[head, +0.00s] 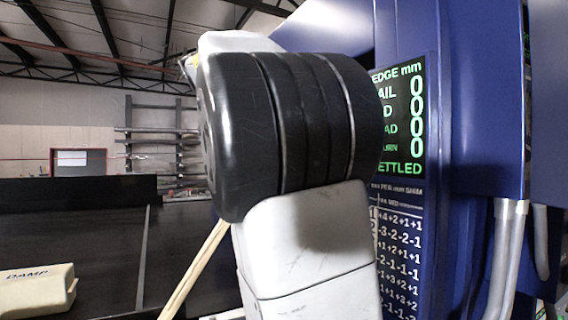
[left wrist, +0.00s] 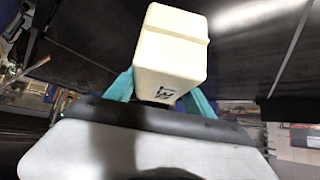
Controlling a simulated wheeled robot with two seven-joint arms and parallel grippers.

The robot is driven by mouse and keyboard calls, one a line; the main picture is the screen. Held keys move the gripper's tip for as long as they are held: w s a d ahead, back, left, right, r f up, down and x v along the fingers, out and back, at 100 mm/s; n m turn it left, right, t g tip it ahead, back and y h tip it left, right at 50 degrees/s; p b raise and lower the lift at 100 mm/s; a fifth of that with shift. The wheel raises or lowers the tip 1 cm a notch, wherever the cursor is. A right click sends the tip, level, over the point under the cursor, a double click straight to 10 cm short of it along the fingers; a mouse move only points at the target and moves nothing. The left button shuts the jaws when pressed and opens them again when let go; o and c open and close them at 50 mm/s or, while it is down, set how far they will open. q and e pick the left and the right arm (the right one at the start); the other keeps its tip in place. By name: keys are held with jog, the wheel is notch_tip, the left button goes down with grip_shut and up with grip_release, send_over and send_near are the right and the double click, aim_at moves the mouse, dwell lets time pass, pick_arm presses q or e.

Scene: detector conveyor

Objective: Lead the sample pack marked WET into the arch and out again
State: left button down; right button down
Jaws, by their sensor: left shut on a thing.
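In the left wrist view a cream sample pack (left wrist: 174,45) is held between the teal fingers of my left gripper (left wrist: 161,95). Its dark marking is small and turned, and I cannot read it fully. In the head view my own arm covers the middle, hiding the held pack and the left gripper. The blue arch (head: 470,130) stands at the right, partly behind my arm. I cannot tell how the held pack lies relative to its opening. My right gripper is not in view.
A second cream pack marked DAMP (head: 38,291) lies at the lower left on the black conveyor (head: 95,235).

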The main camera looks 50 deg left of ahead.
pick_arm(q)
jog(key=w+d, duration=0.3)
jog(key=w, duration=0.8)
jog(key=w+d, duration=0.3)
jog(key=w, duration=0.8)
jog(key=w+d, duration=0.3)
jog(key=w, duration=0.7)
jog(key=s+a, duration=0.3)
jog(key=s, duration=0.9)
jog(key=s+a, duration=0.4)
jog(key=s, duration=0.9)
jog(key=s+a, duration=0.3)
jog(key=s, duration=1)
jog(key=shift+a, duration=0.35)
